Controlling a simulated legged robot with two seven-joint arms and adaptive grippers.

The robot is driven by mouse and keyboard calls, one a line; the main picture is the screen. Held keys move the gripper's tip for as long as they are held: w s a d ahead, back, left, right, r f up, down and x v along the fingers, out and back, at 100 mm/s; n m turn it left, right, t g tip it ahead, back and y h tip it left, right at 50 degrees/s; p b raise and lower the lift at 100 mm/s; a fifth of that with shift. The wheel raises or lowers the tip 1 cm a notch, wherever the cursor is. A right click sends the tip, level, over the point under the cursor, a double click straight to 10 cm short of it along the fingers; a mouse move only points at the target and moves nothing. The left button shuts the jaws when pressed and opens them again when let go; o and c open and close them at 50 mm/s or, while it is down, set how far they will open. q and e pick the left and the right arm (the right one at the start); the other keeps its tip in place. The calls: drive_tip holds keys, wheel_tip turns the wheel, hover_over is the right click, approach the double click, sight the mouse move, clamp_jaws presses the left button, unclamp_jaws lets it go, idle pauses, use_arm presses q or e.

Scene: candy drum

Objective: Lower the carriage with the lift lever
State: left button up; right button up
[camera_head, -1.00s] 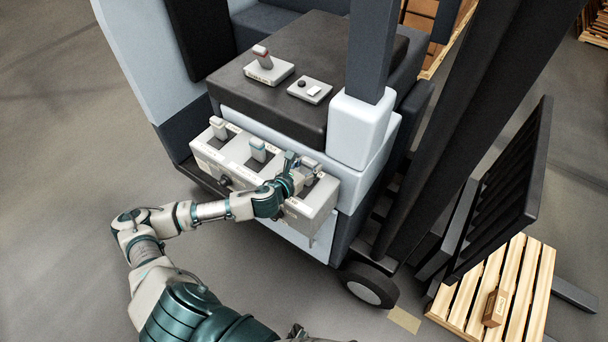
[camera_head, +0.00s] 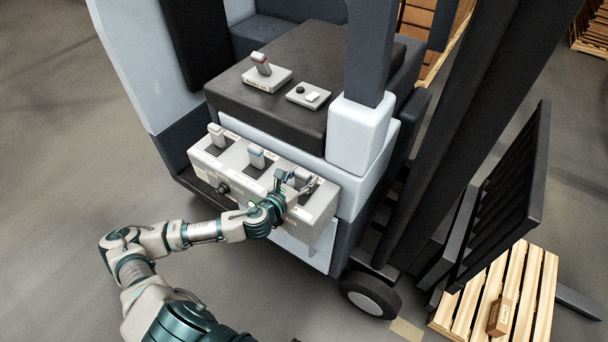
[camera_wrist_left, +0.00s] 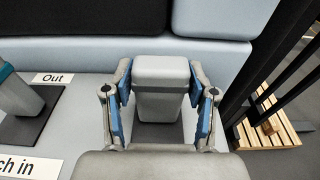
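A light grey lever panel (camera_head: 230,178) on the truck's side carries three grey levers. The rightmost lever (camera_wrist_left: 160,85) stands between my left gripper's two blue-padded fingers in the left wrist view. My left gripper (camera_head: 293,186) is open around that lever, with narrow gaps beside it. I cannot tell whether either pad touches it. The middle lever (camera_head: 256,157) is beside the gripper, and the left lever (camera_head: 216,135) is farther off. The carriage (camera_head: 502,195), with its black barred backrest, is at the right, by a wooden pallet (camera_head: 465,300). My right gripper is not in view.
A black console (camera_head: 275,105) above the panel holds a red-marked lever (camera_head: 261,64) and a small button box (camera_head: 309,95). A pale post base (camera_head: 358,130) stands close to the gripper's right. A small carton (camera_head: 499,317) sits on the pallet. Open floor lies at left.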

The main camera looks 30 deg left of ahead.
use_arm(q)
drive_tip(key=shift+o, duration=0.6)
drive_tip(key=shift+s+a+r, duration=0.1)
drive_tip(key=s, duration=0.7)
drive_tip(key=shift+s+a+r, duration=0.15)
drive_tip(key=shift+a+r, duration=0.25)
